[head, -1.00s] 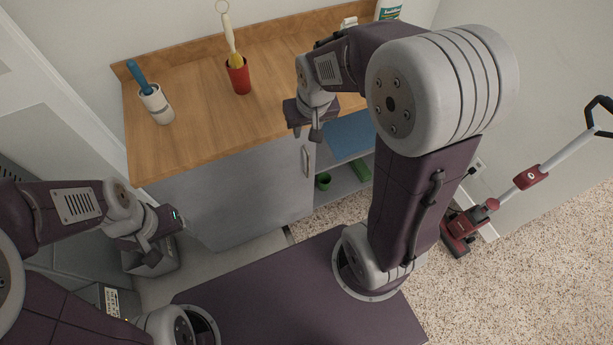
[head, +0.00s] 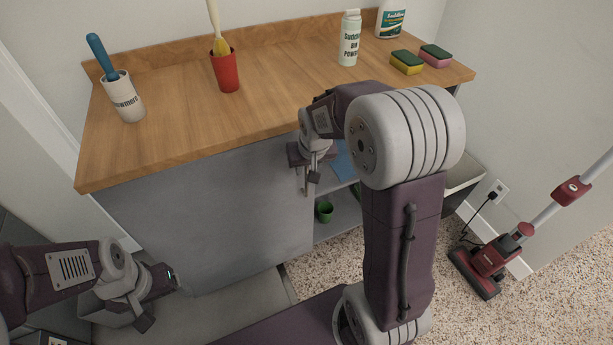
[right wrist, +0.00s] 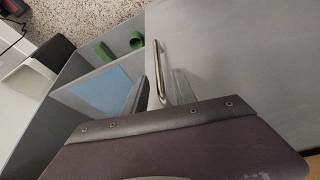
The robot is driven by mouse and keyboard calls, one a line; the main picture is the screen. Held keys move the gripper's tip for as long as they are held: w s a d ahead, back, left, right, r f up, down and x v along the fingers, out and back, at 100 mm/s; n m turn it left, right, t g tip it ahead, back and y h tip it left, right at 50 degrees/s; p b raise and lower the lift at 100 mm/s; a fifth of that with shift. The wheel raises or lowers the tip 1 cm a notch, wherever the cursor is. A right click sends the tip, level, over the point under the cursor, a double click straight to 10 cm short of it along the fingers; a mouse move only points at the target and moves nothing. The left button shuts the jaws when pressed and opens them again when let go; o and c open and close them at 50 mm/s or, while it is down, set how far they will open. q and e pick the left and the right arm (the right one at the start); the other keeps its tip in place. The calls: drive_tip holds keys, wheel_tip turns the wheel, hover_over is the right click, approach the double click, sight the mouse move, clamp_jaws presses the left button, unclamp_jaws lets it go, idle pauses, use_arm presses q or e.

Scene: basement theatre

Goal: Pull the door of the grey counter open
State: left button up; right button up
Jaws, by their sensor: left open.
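The grey counter (head: 140,205) stands against the wall under a wooden top. Its grey door (head: 225,215) covers the left part of the front; the right part is open shelving. In the right wrist view the door (right wrist: 240,60) carries a slim metal handle (right wrist: 158,72) near its edge by the shelves. My right gripper (head: 308,183) is at the handle, with fingers apart (right wrist: 158,92) and the handle showing between them; contact cannot be told. I cannot tell whether the door stands ajar. My left gripper (head: 163,300) is open and empty, low at the left.
On the wooden top stand a white pot (head: 125,100) with a blue-handled tool, a red cup (head: 226,72) with a brush, bottles and sponges (head: 406,62). A green cup (head: 324,212) is on the shelf. A red vacuum (head: 485,262) stands at right on speckled floor.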

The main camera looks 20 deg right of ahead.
drive_tip(key=shift+b+x, duration=0.4)
drive_tip(key=shift+x, duration=1.15)
clamp_jaws()
